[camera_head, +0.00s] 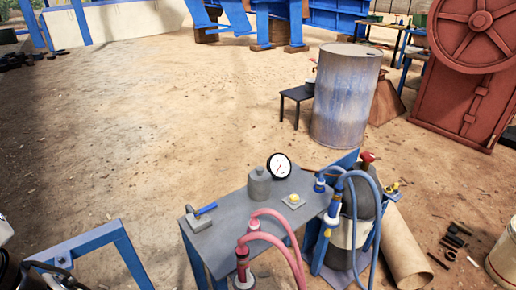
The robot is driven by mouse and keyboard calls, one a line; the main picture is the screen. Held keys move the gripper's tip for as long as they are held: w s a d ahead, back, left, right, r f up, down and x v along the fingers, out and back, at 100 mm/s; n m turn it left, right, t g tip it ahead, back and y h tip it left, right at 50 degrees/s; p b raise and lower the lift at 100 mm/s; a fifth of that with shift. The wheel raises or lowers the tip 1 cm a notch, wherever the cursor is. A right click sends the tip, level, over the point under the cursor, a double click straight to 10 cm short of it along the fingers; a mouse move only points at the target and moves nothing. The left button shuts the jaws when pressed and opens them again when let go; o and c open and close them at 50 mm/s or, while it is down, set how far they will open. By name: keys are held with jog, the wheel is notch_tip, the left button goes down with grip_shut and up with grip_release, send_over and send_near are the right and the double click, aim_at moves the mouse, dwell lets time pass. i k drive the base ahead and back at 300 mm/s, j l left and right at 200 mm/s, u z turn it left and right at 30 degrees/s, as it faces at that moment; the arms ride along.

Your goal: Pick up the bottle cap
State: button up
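A small yellow round piece (294,198) sits on a pale square plate on the grey table (232,232); it may be the bottle cap, but it is too small to be sure. A grey bottle-like container (258,184) with a short neck stands upright to its left; whether it wears a separate cap I cannot tell. My gripper does not show in the head view.
A blue frame (104,241) is at lower left. Open dirt ground lies beyond, with a barrel (345,98).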

aim_at(259, 180)
jog(key=i+l+u, duration=0.1)
jog(key=l, duration=0.3)
jog(key=i+l+u, duration=0.1)
jog(key=l, duration=0.3)
jog(key=i+l+u, duration=0.1)
jog(key=l, duration=0.3)
jog(key=i+l+u, duration=0.1)
jog(key=l, duration=0.2)
jog(key=i+l+u, duration=0.2)
jog(key=i+l, duration=0.15)
jog(key=l, duration=0.3)
jog(key=i+j+u, duration=0.1)
jog(key=i+u, duration=0.15)
jog(key=i, duration=0.45)
